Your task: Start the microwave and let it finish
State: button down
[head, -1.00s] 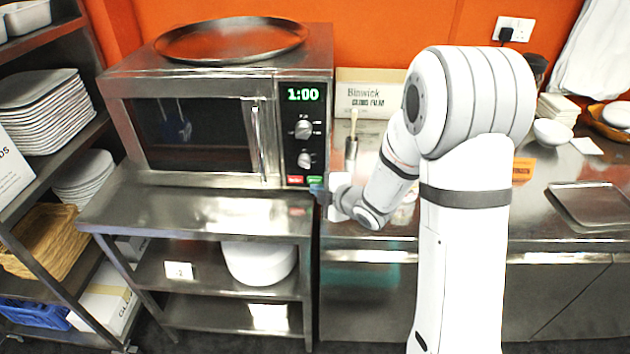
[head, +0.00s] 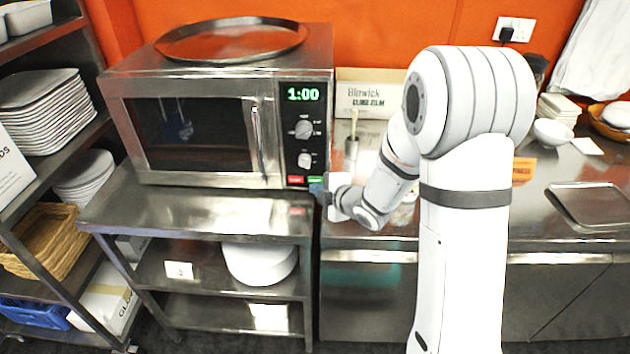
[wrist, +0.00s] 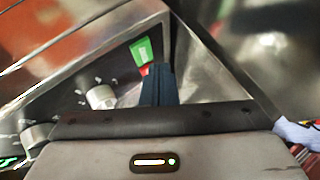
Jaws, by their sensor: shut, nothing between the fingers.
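The microwave (head: 195,133) stands on a steel stand with its door closed. Its green display (head: 303,94) reads 1:00. Below the display are two knobs (head: 304,128), a red button (head: 296,180) and a green button (head: 314,180) at the panel's bottom. My gripper (head: 318,189) is at the panel's lower right corner, close to the green button. In the wrist view the shut, empty fingers (wrist: 158,86) point at the panel, just beside the green button (wrist: 141,51) and partly over the red button (wrist: 145,70). I cannot tell whether they touch the panel.
A round metal tray (head: 232,40) lies on top of the microwave. A cling film box (head: 368,95) stands right of it on the steel counter. A shelf rack with plates (head: 45,110) is at the left. A flat tray (head: 592,204) lies on the counter at the right.

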jog(key=shift+w, duration=0.2)
dwell(0.5)
jog(key=shift+w+d, duration=0.1)
jog(key=shift+w, duration=0.2)
